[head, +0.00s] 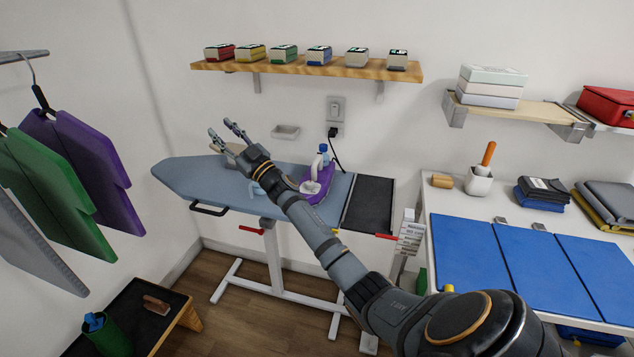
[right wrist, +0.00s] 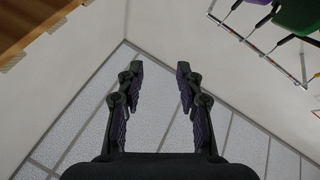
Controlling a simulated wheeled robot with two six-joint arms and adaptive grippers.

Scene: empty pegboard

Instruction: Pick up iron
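The purple and white iron (head: 318,184) stands on the blue ironing board (head: 190,178), near its right end, partly hidden by my right arm. My right gripper (head: 226,131) is above the board, to the left of the iron and apart from it, pointing up and away. In the right wrist view the right gripper (right wrist: 159,72) has its two fingers spread, with nothing between them. That view shows ceiling and walls, not the iron. My left gripper is in neither view.
A dark rest plate (head: 369,204) is at the board's right end. A wooden shelf (head: 300,70) with several small boxes hangs above. A black cord runs from the wall socket (head: 334,131) down behind the iron. Clothes (head: 85,165) hang at the left. A table with blue mats (head: 535,262) is at the right.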

